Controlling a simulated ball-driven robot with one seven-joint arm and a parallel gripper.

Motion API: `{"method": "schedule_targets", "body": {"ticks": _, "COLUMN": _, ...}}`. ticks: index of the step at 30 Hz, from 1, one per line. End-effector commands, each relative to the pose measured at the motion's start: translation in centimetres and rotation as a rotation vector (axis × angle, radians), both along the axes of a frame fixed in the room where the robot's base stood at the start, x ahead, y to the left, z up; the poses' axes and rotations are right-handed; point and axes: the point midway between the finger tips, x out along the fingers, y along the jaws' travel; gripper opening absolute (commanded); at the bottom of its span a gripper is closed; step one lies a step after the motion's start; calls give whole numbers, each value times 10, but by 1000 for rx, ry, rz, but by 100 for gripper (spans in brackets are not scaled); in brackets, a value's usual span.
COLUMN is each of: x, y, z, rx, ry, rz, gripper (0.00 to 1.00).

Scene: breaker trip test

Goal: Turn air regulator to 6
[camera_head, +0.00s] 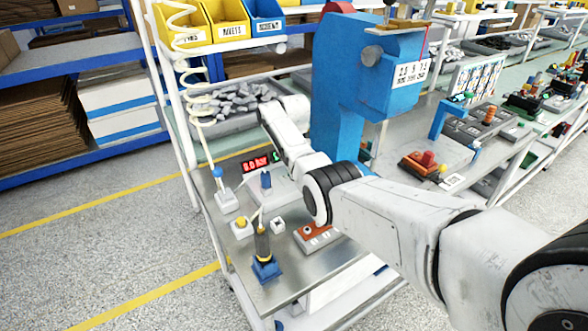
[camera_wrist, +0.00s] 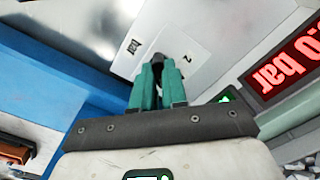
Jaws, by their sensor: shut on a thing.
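In the wrist view my gripper (camera_wrist: 158,70) has its teal fingers closed on a small dark knob (camera_wrist: 159,57), which looks like the air regulator's. The fingers hide most of the knob. It stands by a pale grey panel (camera_wrist: 110,18) with small dark markings; I cannot tell its setting. The red pressure display (camera_wrist: 287,65) is right of the fingers and reads ".0 bar", its first digit cut off. In the head view this display (camera_head: 255,163) stands on the bench; its first digit is too blurred to be sure. My arm hides the fingertips there.
A blue press (camera_head: 345,100) stands close behind my arm. On the metal bench are a blue-topped device (camera_head: 266,181), a yellow button box (camera_head: 240,226), and a dark handle in a blue holder (camera_head: 263,245). A grey parts tray (camera_head: 230,122) lies behind. The aisle floor at left is clear.

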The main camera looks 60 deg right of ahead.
Motion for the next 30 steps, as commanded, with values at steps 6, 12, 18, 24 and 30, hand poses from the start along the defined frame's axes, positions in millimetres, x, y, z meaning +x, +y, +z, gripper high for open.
{"method": "schedule_targets", "body": {"ticks": 6, "x": 2, "y": -1, "z": 2, "rx": -5, "ry": -4, "rz": -9, "gripper": 0}}
{"method": "schedule_targets", "body": {"ticks": 12, "x": 2, "y": -1, "z": 2, "rx": -6, "ry": -5, "rz": -9, "gripper": 0}}
{"method": "schedule_targets", "body": {"ticks": 18, "x": 1, "y": -1, "z": 2, "rx": -4, "ry": -4, "rz": -9, "gripper": 29}}
{"method": "schedule_targets", "body": {"ticks": 24, "x": 1, "y": -1, "z": 1, "rx": -2, "ry": -3, "rz": -8, "gripper": 38}}
{"method": "schedule_targets", "body": {"ticks": 30, "x": 1, "y": -1, "z": 4, "rx": -2, "ry": -2, "rz": -8, "gripper": 38}}
